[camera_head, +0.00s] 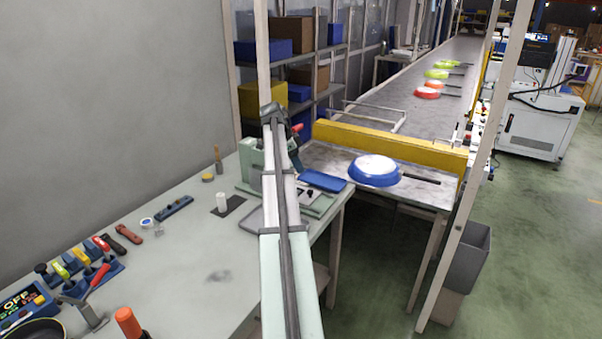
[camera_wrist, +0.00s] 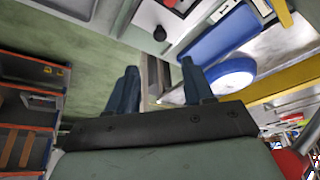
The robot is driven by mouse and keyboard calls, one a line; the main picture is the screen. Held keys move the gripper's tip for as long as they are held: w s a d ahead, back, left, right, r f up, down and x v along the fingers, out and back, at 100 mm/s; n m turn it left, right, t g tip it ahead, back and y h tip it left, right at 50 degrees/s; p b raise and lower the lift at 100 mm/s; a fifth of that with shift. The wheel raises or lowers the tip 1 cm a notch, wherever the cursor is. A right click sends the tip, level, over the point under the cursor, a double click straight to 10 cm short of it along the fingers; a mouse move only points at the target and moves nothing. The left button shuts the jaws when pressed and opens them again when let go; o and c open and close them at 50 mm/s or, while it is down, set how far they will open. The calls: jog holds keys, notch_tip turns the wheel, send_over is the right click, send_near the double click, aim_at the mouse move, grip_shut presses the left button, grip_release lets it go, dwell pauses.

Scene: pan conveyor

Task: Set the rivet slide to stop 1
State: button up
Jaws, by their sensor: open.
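My gripper (camera_wrist: 160,84) shows in the wrist view with its two dark blue fingers spread apart and nothing between them. In the head view my arm hides the gripper and part of the pale green press (camera_head: 247,158). A small black knob (camera_wrist: 160,34) stands on a light plate with a red mark near the top of the wrist view, beyond the fingertips and apart from them. It looks like part of the rivet slide, but I cannot tell for sure, and its stop marks are not readable. A blue flat piece (camera_head: 323,181) lies beside it, also in the wrist view (camera_wrist: 222,34).
A blue-and-white pan (camera_head: 375,170) lies on the conveyor end, right of the press. A yellow barrier (camera_head: 390,143) crosses behind it. Lever switches (camera_head: 83,259) and a blue strip (camera_head: 174,207) occupy the left of the bench (camera_head: 200,256); its middle is mostly clear.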

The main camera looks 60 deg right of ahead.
jog(key=shift+v, duration=0.8)
jog(key=s+d+f+m+y, duration=0.1)
jog(key=s+d, duration=0.4)
jog(key=s, duration=0.4)
jog(key=s+d+m+y, duration=0.1)
jog(key=s+d+m, duration=0.1)
jog(key=s+d, duration=0.5)
jog(key=m+t+y, duration=0.1)
jog(key=t+y, duration=0.2)
jog(key=t, duration=0.4)
send_near(310, 190)
jog(key=x, duration=0.8)
jog(key=shift+s+a+f, duration=0.1)
jog(key=shift+s, duration=0.1)
grip_shut()
